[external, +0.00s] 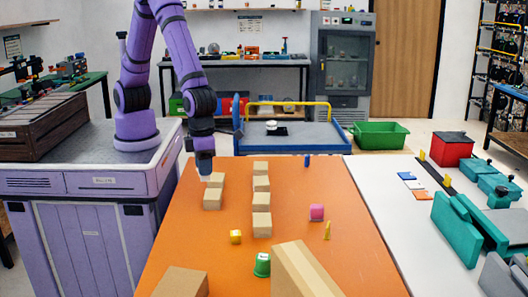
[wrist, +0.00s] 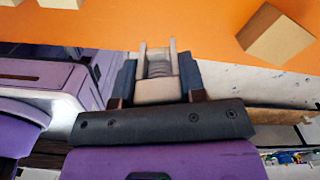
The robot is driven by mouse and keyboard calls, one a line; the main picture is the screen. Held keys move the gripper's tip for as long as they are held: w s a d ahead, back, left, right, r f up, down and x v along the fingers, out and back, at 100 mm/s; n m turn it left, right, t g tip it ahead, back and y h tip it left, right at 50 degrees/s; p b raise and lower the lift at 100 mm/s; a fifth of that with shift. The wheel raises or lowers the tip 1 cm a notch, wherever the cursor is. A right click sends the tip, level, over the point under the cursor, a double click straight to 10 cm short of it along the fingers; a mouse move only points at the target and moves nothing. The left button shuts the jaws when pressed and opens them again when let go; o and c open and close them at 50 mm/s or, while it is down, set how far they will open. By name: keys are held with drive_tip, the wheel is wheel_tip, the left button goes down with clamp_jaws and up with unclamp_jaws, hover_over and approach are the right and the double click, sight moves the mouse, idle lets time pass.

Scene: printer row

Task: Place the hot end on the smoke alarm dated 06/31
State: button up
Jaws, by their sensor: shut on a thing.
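My gripper (external: 205,172) points down over the far left part of the orange table, close to a small cardboard box (external: 215,180). In the wrist view my gripper (wrist: 157,88) is shut on a pale piece with two prongs and a ribbed middle, which looks like the hot end (wrist: 158,91). In the external view I cannot make out the held piece. No smoke alarm with a readable date shows. A small round white thing (external: 271,124) is on the blue cart behind the table; I cannot tell what it is.
Several cardboard boxes (external: 261,202) stand in rows on the orange table (external: 190,245). The table's right side is mostly clear.

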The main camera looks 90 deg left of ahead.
drive_tip(key=w+a+n, duration=0.2)
drive_tip(key=w+a, duration=0.7)
drive_tip(key=w, duration=0.3)
drive_tip(key=w+a+n, duration=0.2)
drive_tip(key=w+a, duration=0.6)
drive_tip(key=w, duration=0.5)
drive_tip(key=w+a+n, duration=0.2)
drive_tip(key=w+a, duration=0.2)
drive_tip(key=a, duration=0.9)
drive_tip(key=w+a+n, duration=0.2)
drive_tip(key=w+a, duration=0.3)
drive_tip(key=a, duration=0.9)
drive_tip(key=w+a+n, duration=0.1)
drive_tip(key=w+a, duration=0.3)
drive_tip(key=a, duration=0.9)
drive_tip(key=n, duration=0.5)
hover_over(272, 122)
wheel_tip(272, 122, down, 4)
drive_tip(key=shift+a+f, duration=0.2)
drive_tip(key=shift+f, duration=2.55)
drive_tip(key=shift+a+f, duration=0.15)
drive_tip(key=shift+f, duration=2.6)
